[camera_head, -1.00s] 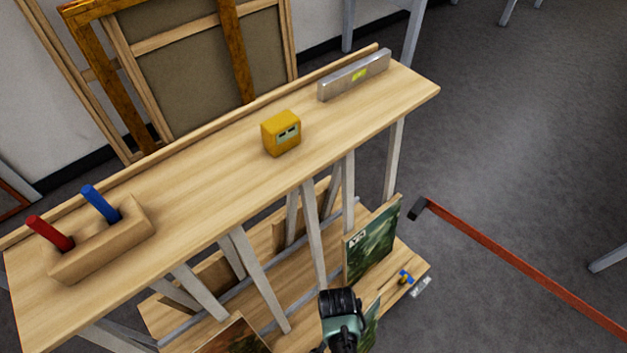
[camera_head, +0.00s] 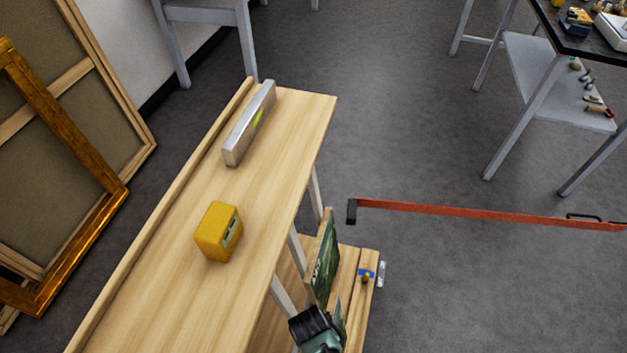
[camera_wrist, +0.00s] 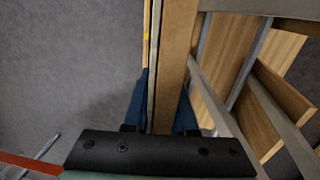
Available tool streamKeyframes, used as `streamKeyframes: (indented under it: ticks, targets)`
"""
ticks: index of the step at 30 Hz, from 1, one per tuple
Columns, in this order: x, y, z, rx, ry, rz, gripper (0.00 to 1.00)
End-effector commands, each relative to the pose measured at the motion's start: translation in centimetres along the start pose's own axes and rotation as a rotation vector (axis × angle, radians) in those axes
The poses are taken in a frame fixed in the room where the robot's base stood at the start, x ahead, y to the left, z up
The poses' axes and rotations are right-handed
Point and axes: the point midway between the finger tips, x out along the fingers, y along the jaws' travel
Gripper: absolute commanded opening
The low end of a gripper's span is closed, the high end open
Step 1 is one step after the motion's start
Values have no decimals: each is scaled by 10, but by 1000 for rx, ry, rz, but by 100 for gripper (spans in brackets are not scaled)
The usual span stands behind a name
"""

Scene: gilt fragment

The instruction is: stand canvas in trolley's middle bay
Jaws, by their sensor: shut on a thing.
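My gripper (camera_head: 318,328) is at the bottom of the head view, beside the trolley's right side. In the wrist view its dark blue fingers (camera_wrist: 160,112) are shut on the wooden edge of a canvas (camera_wrist: 174,62). A small green part beyond the gripper in the head view (camera_head: 340,318) seems to belong to this canvas; the rest is hidden. The trolley (camera_head: 262,150) has a pale wooden top, grey uprights and a lower deck.
A yellow box (camera_head: 217,232) and a grey level (camera_head: 249,124) rest on the trolley top. A blue-and-yellow item (camera_head: 366,275) lies on the deck's end. A long red bar (camera_head: 470,212) crosses open floor at right. Framed pictures (camera_head: 70,70) lean at left.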

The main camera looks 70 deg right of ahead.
Motion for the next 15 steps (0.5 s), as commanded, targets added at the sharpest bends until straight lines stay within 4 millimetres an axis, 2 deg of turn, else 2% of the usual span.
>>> streamKeyframes:
  ticks: [15]
  targets:
    - [11,-46,-1,-3,3,-3,0]
